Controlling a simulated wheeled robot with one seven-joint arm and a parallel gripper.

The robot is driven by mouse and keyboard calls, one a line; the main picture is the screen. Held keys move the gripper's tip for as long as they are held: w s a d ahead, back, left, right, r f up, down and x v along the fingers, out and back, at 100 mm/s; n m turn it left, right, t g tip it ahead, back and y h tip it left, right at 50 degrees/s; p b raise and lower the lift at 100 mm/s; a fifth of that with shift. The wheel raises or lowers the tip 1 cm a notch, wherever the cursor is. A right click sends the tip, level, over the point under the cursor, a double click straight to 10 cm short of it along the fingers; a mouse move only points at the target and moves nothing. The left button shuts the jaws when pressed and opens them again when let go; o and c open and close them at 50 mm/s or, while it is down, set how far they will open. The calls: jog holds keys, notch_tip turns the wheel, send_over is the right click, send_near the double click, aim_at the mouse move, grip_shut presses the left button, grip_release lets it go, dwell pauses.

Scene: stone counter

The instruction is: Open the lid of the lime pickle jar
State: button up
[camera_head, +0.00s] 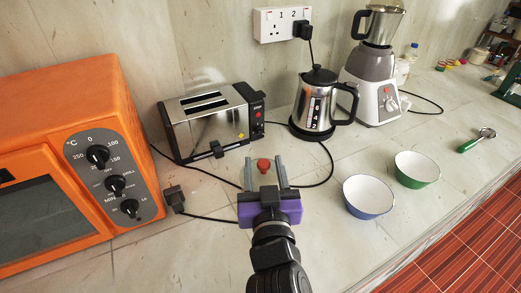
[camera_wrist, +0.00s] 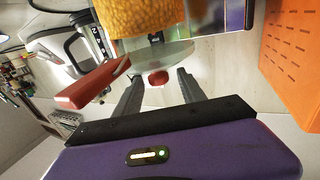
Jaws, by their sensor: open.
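A small red knob (camera_head: 263,165) shows between my fingertips in the head view. In the wrist view the red knob (camera_wrist: 158,78) is also between the fingers, at the edge of a pale, see-through disc (camera_wrist: 165,55) that looks like a glass lid. Beyond the disc is a yellow, grainy body (camera_wrist: 148,20), perhaps the lime pickle jar; I cannot tell for sure. A red block-like piece (camera_wrist: 92,84) sticks out left of the disc. My gripper (camera_head: 264,160) is open, with a finger on each side of the knob; contact cannot be seen. No jar body is clear in the head view.
An orange oven (camera_head: 48,150) stands left, and a toaster (camera_head: 212,118) and kettle (camera_head: 318,100) stand behind. A blender (camera_head: 375,70) is farther right. Blue (camera_head: 368,196) and green (camera_head: 417,170) bowls sit right of my gripper. Black cords cross the counter nearby.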

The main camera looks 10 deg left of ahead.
jog(key=shift+p+x, duration=0.3)
jog(key=shift+x, duration=2)
jog(key=shift+d, duration=0.1)
grip_shut()
